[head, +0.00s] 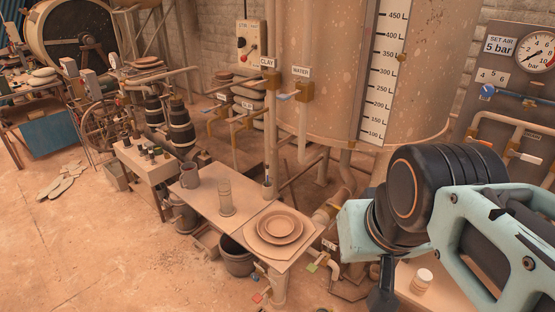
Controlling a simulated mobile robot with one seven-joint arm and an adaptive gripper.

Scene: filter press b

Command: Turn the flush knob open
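I cannot make out a label reading flush, so I cannot tell which knob is the flush knob. A green tag or handle (312,267) and a red one (257,298) show low on pipes beside the table. Valves labelled CLAY (268,62) and WATER (301,71) stand on pipes in the middle. My teal and black arm fills the lower right and hides part of the tank base. I do not see gripper fingers clearly.
A large tank (330,70) with a litre scale stands behind the table (207,207), which holds a mug (190,174), a cylinder (225,196) and stacked plates (275,228). A dark bucket (236,258) stands below. The floor at left is mostly open, with gloves (65,180) on it.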

